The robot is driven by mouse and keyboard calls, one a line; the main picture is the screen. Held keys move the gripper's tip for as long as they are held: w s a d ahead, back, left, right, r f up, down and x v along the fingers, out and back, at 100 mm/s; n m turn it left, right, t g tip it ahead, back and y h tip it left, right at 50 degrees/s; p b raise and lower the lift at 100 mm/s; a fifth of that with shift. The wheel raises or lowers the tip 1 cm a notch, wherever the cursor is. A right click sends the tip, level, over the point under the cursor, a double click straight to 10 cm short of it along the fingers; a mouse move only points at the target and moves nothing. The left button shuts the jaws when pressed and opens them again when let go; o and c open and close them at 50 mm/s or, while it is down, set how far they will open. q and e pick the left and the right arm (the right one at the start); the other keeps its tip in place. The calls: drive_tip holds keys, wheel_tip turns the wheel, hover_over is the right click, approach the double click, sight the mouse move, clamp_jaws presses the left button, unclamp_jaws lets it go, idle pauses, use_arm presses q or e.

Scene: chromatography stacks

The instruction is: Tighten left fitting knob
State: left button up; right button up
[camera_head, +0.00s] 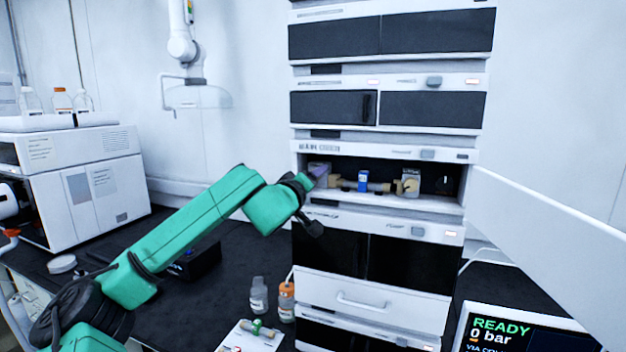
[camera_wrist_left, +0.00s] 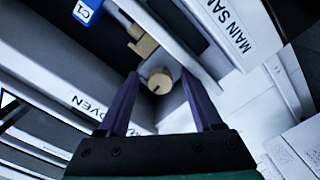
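The left fitting knob (camera_wrist_left: 159,82) is a round tan knob, seen near the centre of the left wrist view. My left gripper (camera_wrist_left: 161,74) is open, its two purple fingers apart with the knob between their tips; I cannot tell whether they touch it. In the head view my left gripper (camera_head: 318,174) reaches into the left end of the open compartment, where a small tan part (camera_head: 334,182) shows beside it. A column with a blue C1 label (camera_head: 363,181) lies to its right, with another tan fitting (camera_head: 410,184) beyond. My right gripper is not in view.
The compartment's shelf edge (camera_head: 430,207) runs below the fittings. A white open door panel (camera_head: 550,225) sticks out at right. A screen (camera_head: 515,330) reads READY, 0 bar.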

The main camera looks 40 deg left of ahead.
use_arm(q)
drive_tip(key=shift+a+r, duration=0.1)
drive_tip(key=shift+a, duration=0.1)
drive_tip(key=shift+s, duration=0.1)
drive_tip(key=shift+s+b, duration=0.25)
drive_tip(key=shift+b, duration=0.1)
drive_tip(key=b+v, duration=0.8)
drive_tip(key=v, duration=0.6)
drive_tip(key=shift+b, duration=0.4)
drive_tip(key=shift+d, duration=0.1)
